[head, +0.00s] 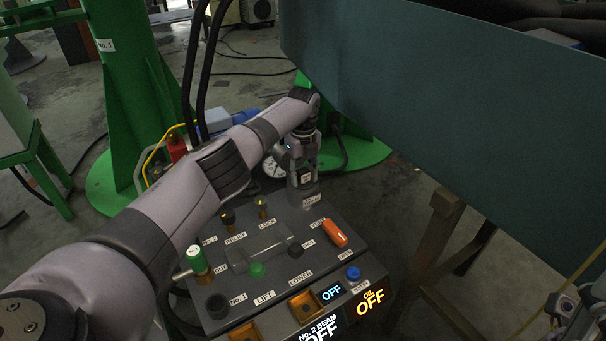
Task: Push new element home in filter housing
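My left arm reaches in from the lower left. Its gripper (301,176) points down at the back edge of a control box. A grey, partly clear cylinder-like shape (304,194) with a small label is right under or between its fingers. It may be the filter housing, but I cannot tell for sure. No filter element can be made out; the gripper covers that spot. The fingers are small and blend with the shape, so their opening is unclear. Part of my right arm (566,308) shows at the lower right edge; its fingertips cannot be made out.
The control box (282,262) carries several knobs, an orange handle (335,232), a green-topped valve (196,260) and lit OFF displays (370,301). A round gauge (274,166) stands behind it. A large dark green panel (450,110) fills the right. Green columns (128,90) and black hoses stand at left.

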